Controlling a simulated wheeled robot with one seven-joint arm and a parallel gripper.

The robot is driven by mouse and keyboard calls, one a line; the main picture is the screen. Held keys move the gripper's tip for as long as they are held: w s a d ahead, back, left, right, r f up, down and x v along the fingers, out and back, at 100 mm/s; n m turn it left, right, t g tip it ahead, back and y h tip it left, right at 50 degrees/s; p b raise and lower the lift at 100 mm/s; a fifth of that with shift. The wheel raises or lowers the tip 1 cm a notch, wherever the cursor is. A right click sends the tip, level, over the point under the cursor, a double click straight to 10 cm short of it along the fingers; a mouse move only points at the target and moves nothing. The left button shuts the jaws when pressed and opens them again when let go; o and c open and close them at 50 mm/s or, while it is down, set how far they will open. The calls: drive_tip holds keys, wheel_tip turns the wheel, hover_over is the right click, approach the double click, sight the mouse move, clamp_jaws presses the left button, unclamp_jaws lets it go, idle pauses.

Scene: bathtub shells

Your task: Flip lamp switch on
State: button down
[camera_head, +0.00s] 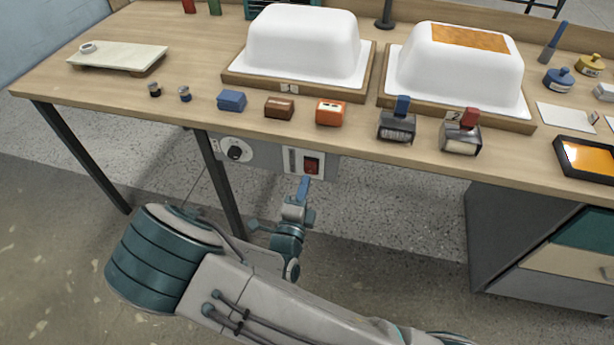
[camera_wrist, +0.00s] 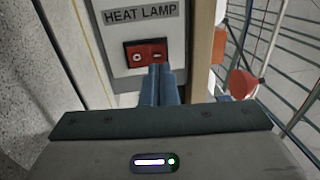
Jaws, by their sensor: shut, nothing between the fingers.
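The heat lamp switch (camera_head: 311,166) is a red rocker on a pale plate on the grey panel under the table's front edge. In the wrist view the red switch (camera_wrist: 146,55) sits below a "HEAT LAMP" label (camera_wrist: 141,13), with a round mark on its left half and a dash mark on its right half. My gripper (camera_head: 305,182) is shut and empty, its blue fingers just below the switch in the head view. In the wrist view the fingertips (camera_wrist: 159,68) overlap the switch's lower right part. I cannot tell whether they touch it.
A round black knob (camera_head: 235,151) is on the panel left of the switch. The wooden table (camera_head: 190,60) above carries two white tub shells (camera_head: 303,45) and small blocks along its front edge. A table leg (camera_head: 220,185) stands left of my gripper. Drawers (camera_head: 560,258) are at right.

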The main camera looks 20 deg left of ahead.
drive_tip(key=shift+w+r, duration=0.15)
drive_tip(key=shift+w, duration=0.65)
drive_tip(key=shift+w+r, duration=0.1)
drive_tip(key=shift+w, duration=0.7)
drive_tip(key=shift+w+r+g+p, duration=0.25)
drive_tip(key=shift+r+p, duration=0.2)
drive_tip(key=shift+p, duration=0.7)
drive_tip(key=shift+s+f+b, duration=0.1)
drive_tip(key=shift+f+b, duration=0.25)
drive_tip(key=shift+b, duration=0.05)
drive_tip(key=p, duration=0.3)
approach(310, 166)
drive_tip(key=s+r, duration=0.3)
drive_tip(key=s, duration=0.4)
drive_tip(key=shift+w+f, duration=0.1)
drive_tip(key=shift+w, duration=0.05)
